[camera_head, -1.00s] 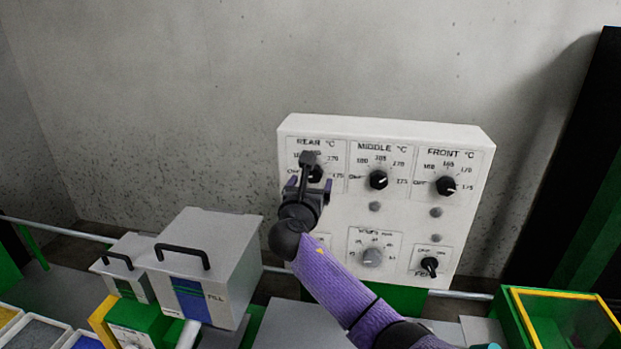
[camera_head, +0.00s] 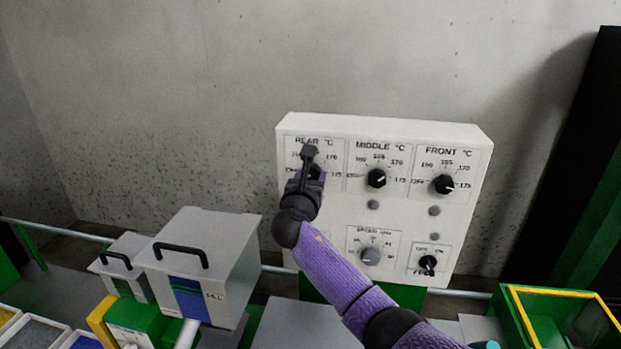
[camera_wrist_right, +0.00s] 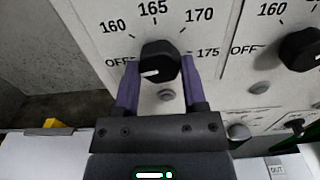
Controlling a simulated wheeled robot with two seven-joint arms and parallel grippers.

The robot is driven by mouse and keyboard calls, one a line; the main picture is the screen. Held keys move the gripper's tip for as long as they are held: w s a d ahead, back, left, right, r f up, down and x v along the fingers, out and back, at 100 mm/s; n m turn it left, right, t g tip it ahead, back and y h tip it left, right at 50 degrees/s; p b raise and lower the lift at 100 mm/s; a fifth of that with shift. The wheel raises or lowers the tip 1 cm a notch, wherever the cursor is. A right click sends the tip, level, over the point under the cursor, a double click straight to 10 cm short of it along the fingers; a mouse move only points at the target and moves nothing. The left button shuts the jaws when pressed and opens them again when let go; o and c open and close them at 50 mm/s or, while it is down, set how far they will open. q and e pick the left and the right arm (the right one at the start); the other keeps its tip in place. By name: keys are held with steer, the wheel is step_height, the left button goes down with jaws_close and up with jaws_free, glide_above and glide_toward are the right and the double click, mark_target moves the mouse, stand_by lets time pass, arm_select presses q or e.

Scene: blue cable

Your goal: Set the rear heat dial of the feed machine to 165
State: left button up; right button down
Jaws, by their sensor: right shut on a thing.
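The white control panel (camera_head: 400,215) stands against the wall, with the REAR dial at its upper left. The black rear dial (camera_wrist_right: 160,62) shows in the right wrist view below a scale of OFF, 160, 165, 170 and 175. Its white mark lies toward the left, on the OFF side; the exact reading is hard to tell. My right gripper (camera_wrist_right: 158,80) has its purple fingers on both sides of this dial and is shut on it. In the head view my right gripper (camera_head: 307,178) mostly hides the dial. My left gripper is not in view.
The middle dial (camera_head: 376,178) and front dial (camera_head: 444,184) sit to the right on the same panel. A lower grey dial (camera_head: 370,256) and a black switch (camera_head: 428,264) are below. A grey lidded box (camera_head: 205,265) stands at the left.

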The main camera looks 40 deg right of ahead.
steer(key=shift+m, duration=0.4)
steer(key=m, duration=0.4)
steer(key=shift+m+b, duration=0.35)
steer(key=shift+m, duration=0.05)
steer(key=m+b, duration=0.1)
steer(key=m, duration=0.3)
steer(key=m+b, duration=0.2)
steer(key=m, duration=0.3)
steer(key=shift+m+b, duration=0.35)
steer(key=shift+m, duration=0.05)
steer(key=shift+w+m+b, duration=0.1)
steer(key=shift+m+b, duration=0.85)
steer(key=shift+m, duration=1.25)
steer(key=shift+c, duration=0.7)
jaws_free()
steer(key=shift+r, duration=0.1)
